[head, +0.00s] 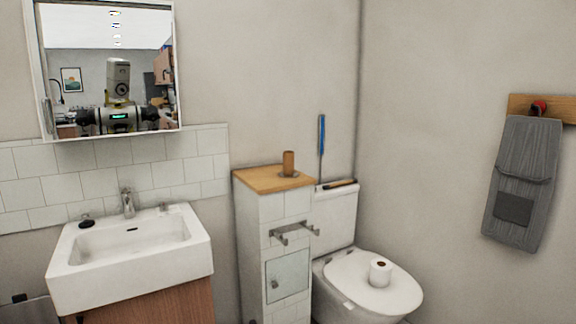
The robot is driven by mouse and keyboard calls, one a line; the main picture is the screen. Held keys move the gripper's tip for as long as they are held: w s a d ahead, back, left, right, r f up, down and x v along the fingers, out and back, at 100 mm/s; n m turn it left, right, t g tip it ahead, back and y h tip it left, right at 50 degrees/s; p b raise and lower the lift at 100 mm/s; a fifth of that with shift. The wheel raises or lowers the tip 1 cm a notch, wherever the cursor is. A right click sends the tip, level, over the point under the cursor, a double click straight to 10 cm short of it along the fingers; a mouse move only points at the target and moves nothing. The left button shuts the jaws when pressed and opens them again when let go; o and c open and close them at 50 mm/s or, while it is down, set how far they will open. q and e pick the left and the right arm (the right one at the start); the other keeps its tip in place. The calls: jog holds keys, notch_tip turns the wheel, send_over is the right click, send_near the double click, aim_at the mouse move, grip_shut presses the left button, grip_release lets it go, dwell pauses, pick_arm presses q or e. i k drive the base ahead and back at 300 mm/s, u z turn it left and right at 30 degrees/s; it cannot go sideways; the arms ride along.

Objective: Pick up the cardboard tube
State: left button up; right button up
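A brown cardboard tube (288,163) stands upright on the wooden top (256,178) of a narrow white tiled cabinet, near the middle of the head view. A small dark round shape is at its base; I cannot tell what it is. Neither of my grippers shows directly in the view. My own body shows in the mirror, but the grippers cannot be made out there.
A white sink (130,255) with a tap (127,203) stands left of the cabinet, below the mirror (110,60). A metal holder (292,233) sticks out from the cabinet front. A toilet (350,285) with a paper roll (380,271) on its lid is at the right. A grey towel (522,180) hangs on the wall.

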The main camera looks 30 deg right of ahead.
aim_at(288, 156)
jog(key=z, duration=0.45)
jog(key=k, duration=0.95)
jog(key=z, duration=1.6)
jog(key=i, duration=2.35)
jog(key=u, duration=1.6)
jog(key=i, duration=1.15)
jog(key=u, duration=1.15)
